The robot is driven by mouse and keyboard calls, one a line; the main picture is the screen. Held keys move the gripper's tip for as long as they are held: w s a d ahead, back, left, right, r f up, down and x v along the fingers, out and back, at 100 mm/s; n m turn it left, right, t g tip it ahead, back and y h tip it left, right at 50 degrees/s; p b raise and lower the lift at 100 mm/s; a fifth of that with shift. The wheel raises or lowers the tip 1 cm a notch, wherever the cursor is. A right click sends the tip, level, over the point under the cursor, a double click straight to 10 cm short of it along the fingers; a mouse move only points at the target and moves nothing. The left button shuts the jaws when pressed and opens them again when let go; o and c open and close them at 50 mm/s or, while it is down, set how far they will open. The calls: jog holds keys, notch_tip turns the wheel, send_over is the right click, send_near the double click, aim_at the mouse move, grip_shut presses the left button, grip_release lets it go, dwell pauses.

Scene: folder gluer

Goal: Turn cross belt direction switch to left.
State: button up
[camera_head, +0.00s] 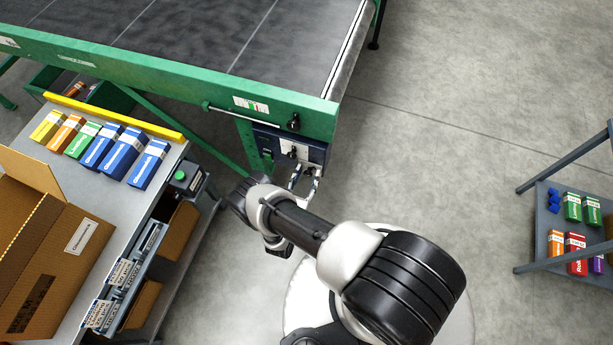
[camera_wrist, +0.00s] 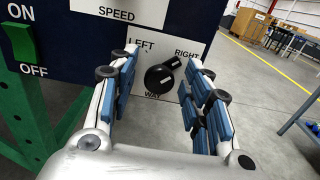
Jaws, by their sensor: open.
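The cross belt direction switch (camera_wrist: 160,78) is a black rotary knob on a white plate, marked LEFT, RIGHT and WAY, in the wrist view. Its grip points to the upper right, toward RIGHT. It sits on the dark blue control box (camera_wrist: 75,40), which hangs under the green conveyor frame in the head view (camera_head: 318,153). My gripper (camera_wrist: 162,58) is open, with one blue-padded finger on each side of the knob. I see gaps between the knob and both fingers, though the right finger is close to the grip. In the head view my gripper (camera_head: 305,178) is just below the box.
A green ON/OFF switch (camera_wrist: 20,42) is left of my gripper, and a SPEED label (camera_wrist: 117,12) is above. The green conveyor frame (camera_head: 190,85) runs over the box. A grey table (camera_head: 150,190) with cartons stands left; a shelf cart (camera_head: 540,195) stands right. Floor between is clear.

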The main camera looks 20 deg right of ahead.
jog(key=shift+c, duration=0.5)
jog(key=c, duration=0.9)
jog(key=shift+c, duration=0.2)
jog(key=shift+n, duration=0.3)
jog(key=n, duration=0.8)
jog(key=shift+a+n, duration=0.1)
jog(key=shift+n, duration=0.3)
jog(key=n, duration=0.4)
jog(key=shift+f+n, duration=0.1)
jog(key=shift+n, duration=2.1)
